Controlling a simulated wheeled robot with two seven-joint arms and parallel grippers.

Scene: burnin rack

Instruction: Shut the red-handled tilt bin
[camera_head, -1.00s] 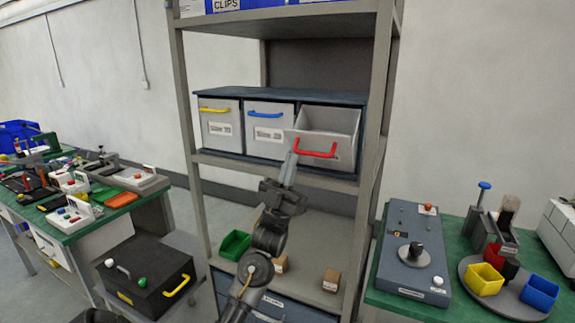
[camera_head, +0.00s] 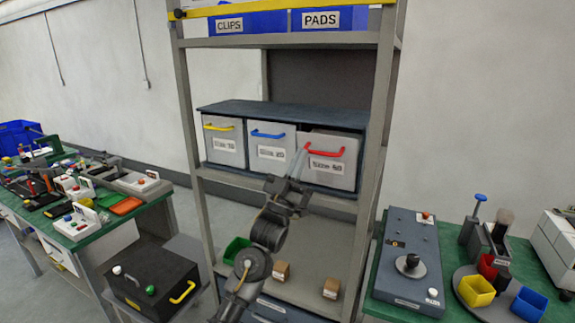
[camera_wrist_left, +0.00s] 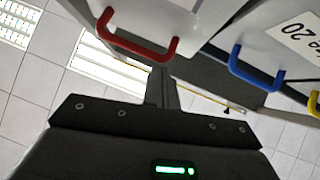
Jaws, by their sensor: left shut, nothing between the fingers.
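The red-handled tilt bin (camera_head: 332,174) is the rightmost of three grey bins on the rack's middle shelf. Its front stands nearly upright, a little proud of the bins beside it, with only a thin dark gap at its top. Its red handle (camera_head: 325,152) also shows in the left wrist view (camera_wrist_left: 135,52). My left gripper (camera_head: 300,158) is shut and empty, its tips at the left edge of this bin's front, by the handle's left end. I cannot tell whether they touch. My right gripper is not in view.
The yellow-handled bin (camera_head: 224,146) and blue-handled bin (camera_head: 271,152) are closed to the left. A rack post (camera_head: 374,150) stands close on the right. Below are a green tray (camera_head: 236,249) and small boxes (camera_head: 281,271). Benches flank the rack.

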